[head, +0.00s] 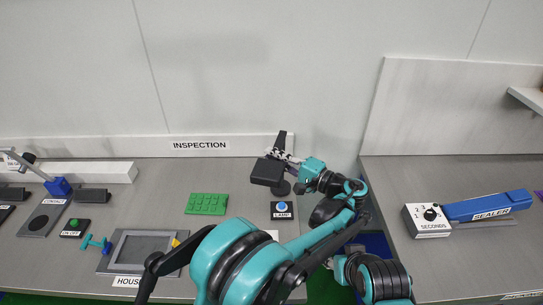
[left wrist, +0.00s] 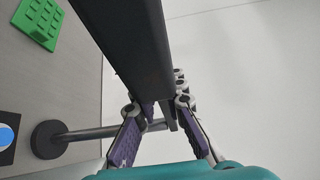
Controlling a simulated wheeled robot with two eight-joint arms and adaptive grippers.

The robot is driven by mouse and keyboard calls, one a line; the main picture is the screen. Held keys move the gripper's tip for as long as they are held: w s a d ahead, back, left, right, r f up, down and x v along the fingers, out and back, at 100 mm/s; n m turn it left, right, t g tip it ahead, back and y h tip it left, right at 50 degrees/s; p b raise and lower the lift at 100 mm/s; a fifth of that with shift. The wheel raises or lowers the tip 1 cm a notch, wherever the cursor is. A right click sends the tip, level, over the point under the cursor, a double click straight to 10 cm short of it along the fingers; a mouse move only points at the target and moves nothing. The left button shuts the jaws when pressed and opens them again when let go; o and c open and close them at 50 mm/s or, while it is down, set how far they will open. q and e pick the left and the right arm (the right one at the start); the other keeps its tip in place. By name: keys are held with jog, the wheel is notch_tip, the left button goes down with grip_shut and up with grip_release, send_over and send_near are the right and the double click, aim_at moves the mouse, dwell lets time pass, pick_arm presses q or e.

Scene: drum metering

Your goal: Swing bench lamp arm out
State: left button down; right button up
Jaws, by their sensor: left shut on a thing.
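The bench lamp stands at the back of the left bench, right of the INSPECTION sign. Its dark lamp arm (head: 267,172) is held by my left gripper (head: 283,155). In the left wrist view the dark lamp arm (left wrist: 130,40) runs down between the purple fingers of my left gripper (left wrist: 160,125), which is shut on it. The lamp's post (left wrist: 85,133) rises from a round base (left wrist: 48,139). The base is partly hidden in the head view. My right gripper is not in view.
A green studded plate (head: 206,204) lies left of the lamp. A blue LAMP button box (head: 283,210) is just in front. A grey framed tray (head: 142,251) lies front left. A blue SEALER (head: 488,206) with a SECONDS dial box (head: 427,220) stands on the right bench.

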pick_arm(q)
jog(key=shift+d+g, duration=0.1)
jog(key=shift+g, duration=0.2)
jog(key=c, duration=1.6)
grip_release()
jog(key=shift+o, duration=0.2)
